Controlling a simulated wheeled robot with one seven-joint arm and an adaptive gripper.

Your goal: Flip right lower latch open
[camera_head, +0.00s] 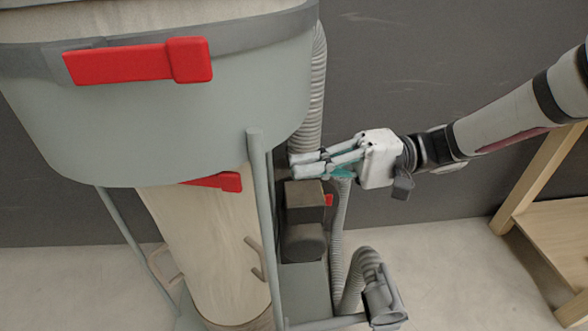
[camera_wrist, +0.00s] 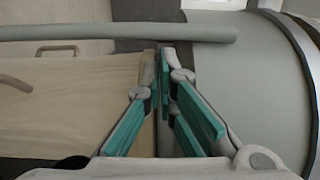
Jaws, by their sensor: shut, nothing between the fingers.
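A long red latch (camera_head: 140,62) lies across the dark band near the top of the grey-green drum (camera_head: 170,115). A smaller red latch (camera_head: 226,181) shows below the drum's lower edge, partly hidden by the drum. I cannot tell which is the right lower one. My gripper (camera_head: 294,165) is shut and empty, pointing left, right of the drum's lower part and the grey post. In the wrist view, its teal-padded fingers meet (camera_wrist: 164,62) at the seam between the tan cylinder (camera_wrist: 70,95) and the drum (camera_wrist: 245,90). No red latch shows there.
A grey post (camera_head: 260,200) stands left of my gripper. A dark motor box (camera_head: 305,200) with a small red part (camera_head: 328,200) sits below it. A ribbed hose (camera_head: 318,95) runs behind. A wooden table (camera_head: 555,230) stands at right.

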